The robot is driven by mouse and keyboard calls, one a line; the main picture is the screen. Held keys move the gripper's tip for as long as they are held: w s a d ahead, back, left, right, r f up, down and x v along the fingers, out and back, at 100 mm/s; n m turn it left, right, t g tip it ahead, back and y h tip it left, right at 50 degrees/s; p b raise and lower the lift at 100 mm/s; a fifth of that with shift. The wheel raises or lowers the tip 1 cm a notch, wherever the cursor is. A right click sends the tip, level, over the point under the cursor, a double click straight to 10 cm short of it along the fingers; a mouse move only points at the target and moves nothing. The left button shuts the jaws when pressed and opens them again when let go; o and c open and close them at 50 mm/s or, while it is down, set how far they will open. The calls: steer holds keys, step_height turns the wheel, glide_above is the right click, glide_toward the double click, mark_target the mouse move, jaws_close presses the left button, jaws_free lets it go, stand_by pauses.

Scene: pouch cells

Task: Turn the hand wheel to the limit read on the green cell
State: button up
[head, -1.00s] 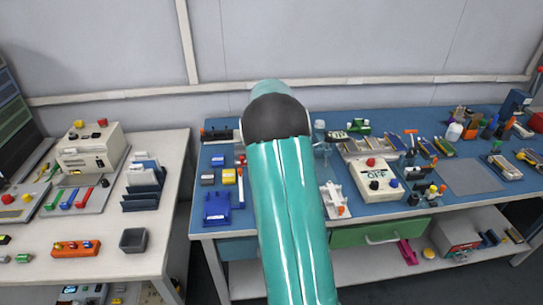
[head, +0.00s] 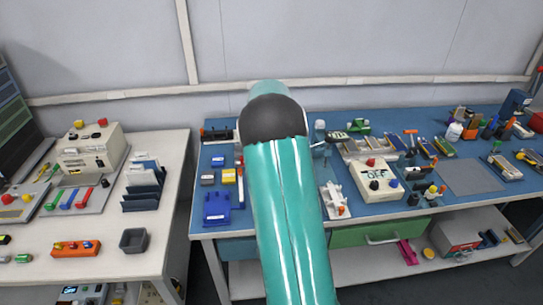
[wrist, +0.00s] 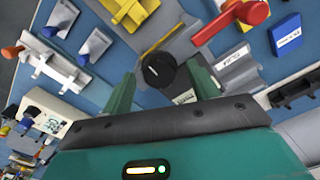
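In the wrist view my gripper (wrist: 163,90) is open, its two green fingers wide apart. A round black knob with a white line (wrist: 160,70) shows between the fingertips, with no visible contact; it may be the hand wheel. A small printed label (wrist: 185,97) lies beside it. In the head view my arm hides the gripper and this spot. A dark green piece with white markings (head: 337,137) lies on the blue bench right of my arm; I cannot tell whether it is the green cell, and its text is unreadable.
Around the knob in the wrist view are a yellow rod (wrist: 165,37), a labelled grey block (wrist: 236,64), a red handle (wrist: 218,27) and a blue box (wrist: 286,36). The blue bench (head: 470,205) is crowded; a white table (head: 110,262) stands left across a gap.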

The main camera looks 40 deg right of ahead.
step_height(320, 180, up, 14)
stand_by(0.6)
steer(key=shift+f, duration=0.15)
stand_by(0.3)
